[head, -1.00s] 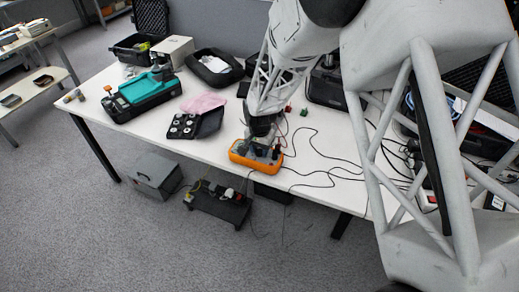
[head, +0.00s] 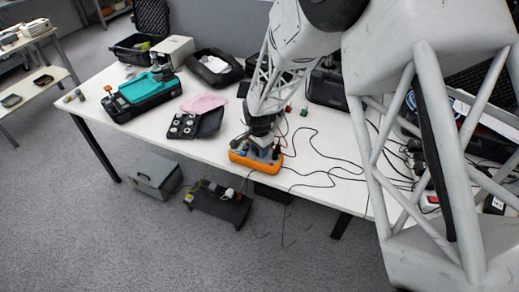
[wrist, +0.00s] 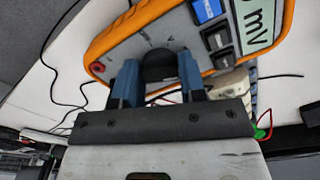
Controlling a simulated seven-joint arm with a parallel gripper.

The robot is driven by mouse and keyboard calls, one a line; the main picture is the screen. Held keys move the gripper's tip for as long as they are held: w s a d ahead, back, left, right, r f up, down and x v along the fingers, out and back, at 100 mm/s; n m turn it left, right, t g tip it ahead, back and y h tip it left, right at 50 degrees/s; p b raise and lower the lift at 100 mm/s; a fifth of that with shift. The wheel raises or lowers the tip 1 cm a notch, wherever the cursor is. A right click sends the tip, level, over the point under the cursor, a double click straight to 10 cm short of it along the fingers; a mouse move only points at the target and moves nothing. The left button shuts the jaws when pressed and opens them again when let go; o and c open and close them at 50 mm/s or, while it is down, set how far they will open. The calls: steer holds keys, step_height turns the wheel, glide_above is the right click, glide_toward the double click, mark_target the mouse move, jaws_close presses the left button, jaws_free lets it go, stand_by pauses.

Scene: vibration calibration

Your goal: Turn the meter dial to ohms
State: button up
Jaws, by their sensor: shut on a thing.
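The meter is an orange-rimmed, grey-faced box (head: 240,158) at the front edge of the white table in the head view. In the wrist view the meter (wrist: 202,44) shows a display reading "mV", a blue button and dark buttons. Its black round dial (wrist: 158,66) sits between my gripper's blue fingertips. My gripper (wrist: 157,78) is shut on the dial, a finger on each side. The dial's pointer and most of its markings are hidden or too small to read. In the head view my gripper (head: 262,146) is over the meter, its fingertips hard to make out.
Black leads (head: 325,160) run across the table right of the meter. A black case with round weights (head: 196,124) lies to its left. A teal-topped device (head: 148,88) stands farther left. A grey box (head: 157,176) and a black device (head: 216,204) are below the table.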

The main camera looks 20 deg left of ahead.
steer(key=shift+m, duration=1.7)
steer(key=o, duration=0.9)
steer(key=shift+r, duration=0.1)
steer(key=shift+r, duration=3.85)
